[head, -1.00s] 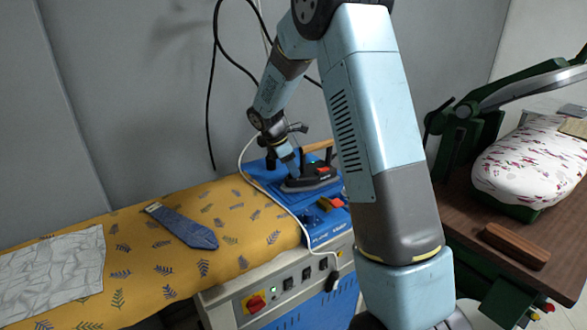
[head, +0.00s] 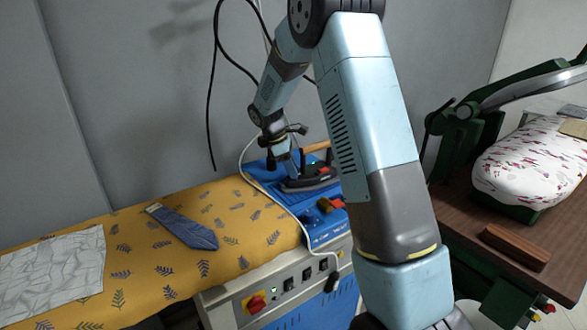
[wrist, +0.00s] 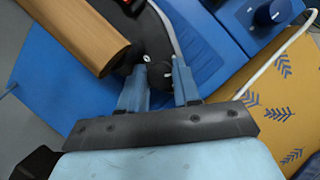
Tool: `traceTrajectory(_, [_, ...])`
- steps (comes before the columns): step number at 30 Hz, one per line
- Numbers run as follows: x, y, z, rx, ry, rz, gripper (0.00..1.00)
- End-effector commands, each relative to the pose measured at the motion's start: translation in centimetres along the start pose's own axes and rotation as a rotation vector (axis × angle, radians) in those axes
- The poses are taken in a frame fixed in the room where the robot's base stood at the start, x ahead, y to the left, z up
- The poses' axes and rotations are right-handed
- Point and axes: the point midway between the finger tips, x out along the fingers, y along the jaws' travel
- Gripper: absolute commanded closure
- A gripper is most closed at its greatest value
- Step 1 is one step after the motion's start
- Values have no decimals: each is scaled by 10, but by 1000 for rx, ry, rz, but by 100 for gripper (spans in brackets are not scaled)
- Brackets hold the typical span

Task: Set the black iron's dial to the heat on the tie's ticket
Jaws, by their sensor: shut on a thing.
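The black iron (head: 312,180) sits on the blue rest at the right end of the ironing table. My gripper (wrist: 163,78) is shut on the iron's dial (wrist: 158,74), a small dark knob with a white mark, which shows between the two fingertips in the wrist view. In the head view my gripper (head: 290,166) reaches down onto the iron. The blue patterned tie (head: 188,229) lies on the yellow cloth, with a small pale ticket (head: 153,207) at its narrow end. The ticket's writing is too small to read.
A wooden handle (wrist: 82,35) lies close beside the dial. A pale cable (head: 279,198) runs along the blue rest. A creased white cloth (head: 52,272) lies at the left of the table. A green press (head: 480,140) stands at the right.

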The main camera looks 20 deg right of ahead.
Motion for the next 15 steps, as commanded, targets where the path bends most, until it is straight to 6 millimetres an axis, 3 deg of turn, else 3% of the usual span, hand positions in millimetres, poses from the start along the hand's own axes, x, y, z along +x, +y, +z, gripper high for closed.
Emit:
traceTrajectory(3, [-1,1,-1,-1,2,3,98])
traceTrajectory(4, [-1,1,-1,-1,2,3,65])
traceTrajectory(11, [0,0,0,-1,1,1,44])
traceTrajectory(15, [0,0,0,-1,1,1,44])
